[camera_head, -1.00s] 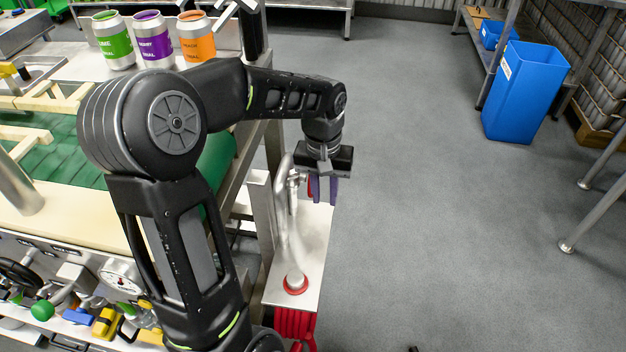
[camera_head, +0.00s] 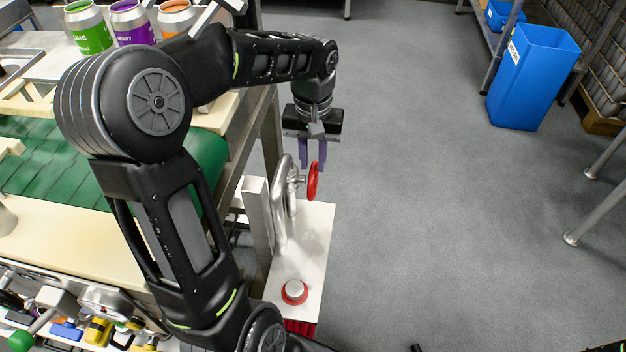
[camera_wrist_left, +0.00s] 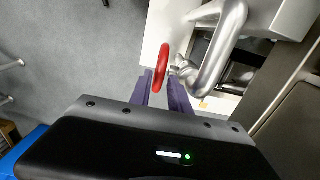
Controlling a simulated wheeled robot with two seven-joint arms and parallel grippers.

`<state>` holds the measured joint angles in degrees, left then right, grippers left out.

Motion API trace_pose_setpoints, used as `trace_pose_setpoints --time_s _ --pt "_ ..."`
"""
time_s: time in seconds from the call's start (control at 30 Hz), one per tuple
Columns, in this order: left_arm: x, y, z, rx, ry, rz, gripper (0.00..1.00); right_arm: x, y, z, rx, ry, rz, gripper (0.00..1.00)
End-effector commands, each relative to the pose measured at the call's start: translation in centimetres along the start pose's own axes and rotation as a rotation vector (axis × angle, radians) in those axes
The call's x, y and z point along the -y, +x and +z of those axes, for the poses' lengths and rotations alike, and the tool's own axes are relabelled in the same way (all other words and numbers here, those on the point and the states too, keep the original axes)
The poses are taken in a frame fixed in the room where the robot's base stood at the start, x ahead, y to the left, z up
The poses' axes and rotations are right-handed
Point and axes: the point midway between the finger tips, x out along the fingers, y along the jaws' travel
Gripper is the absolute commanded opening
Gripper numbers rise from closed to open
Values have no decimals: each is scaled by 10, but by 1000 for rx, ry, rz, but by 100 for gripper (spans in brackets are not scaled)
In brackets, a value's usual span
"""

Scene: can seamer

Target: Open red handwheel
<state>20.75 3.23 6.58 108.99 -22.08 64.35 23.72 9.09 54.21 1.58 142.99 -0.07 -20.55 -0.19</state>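The red handwheel (camera_head: 313,181) stands nearly edge-on beside a bent metal pipe (camera_head: 283,205). It also shows in the left wrist view (camera_wrist_left: 161,68), to the left of the pipe. My left gripper (camera_head: 312,168) points down at the wheel's top in the head view, with two purple fingers spread apart. In the left wrist view the open fingers (camera_wrist_left: 162,78) lie on either side of the wheel's near end. I cannot tell whether they touch it. My right gripper is not in view.
A metal plate (camera_head: 318,227) under the pipe carries a red-ringed knob (camera_head: 295,291). The green conveyor (camera_head: 40,160) and its frame stand left of the pipe. A blue bin (camera_head: 533,78) stands at the back right. The grey floor right of the wheel is clear.

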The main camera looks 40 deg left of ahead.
Motion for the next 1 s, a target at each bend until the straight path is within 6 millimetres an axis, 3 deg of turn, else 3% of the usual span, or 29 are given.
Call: trace_pose_setpoints --time_s 0.27,0.63,1.0 --pt "0 18 1 4 0 -1 23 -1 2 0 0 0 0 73" --pt "0 71 1 3 0 -1 23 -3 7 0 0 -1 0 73" --pt "0 78 1 1 0 0 23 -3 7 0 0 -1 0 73"
